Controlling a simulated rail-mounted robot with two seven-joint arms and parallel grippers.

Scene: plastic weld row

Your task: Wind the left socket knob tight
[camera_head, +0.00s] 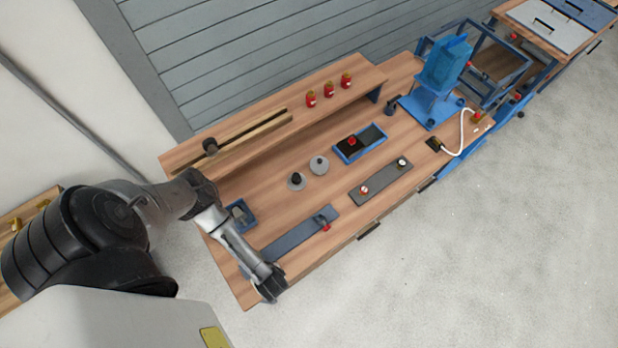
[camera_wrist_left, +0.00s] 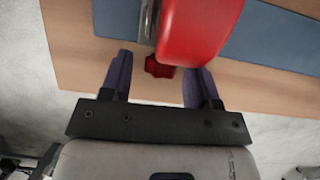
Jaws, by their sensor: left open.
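In the left wrist view a dark red knob (camera_wrist_left: 159,67) shows between the fingertips of my left gripper (camera_wrist_left: 158,80). The fingers stand apart on either side of it; I cannot tell whether they touch it. A large bright red rounded part (camera_wrist_left: 198,28) and a grey metal piece (camera_wrist_left: 148,20) lie just beyond it, over a blue-grey plate (camera_wrist_left: 270,35). In the head view my left gripper (camera_head: 268,288) is at the bench's front left, by the left end of the blue-grey plate (camera_head: 290,236), and hides the knob there. A socket (camera_head: 323,216) with a red knob (camera_head: 326,228) is at its right end.
A dark plate (camera_head: 382,180) with two round fittings lies to the right. Behind are two grey round pieces (camera_head: 318,165), a blue tray (camera_head: 360,143) and a small blue box (camera_head: 239,215). Several red jars (camera_head: 328,90) stand on the rear shelf. A blue machine (camera_head: 440,75) stands far right.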

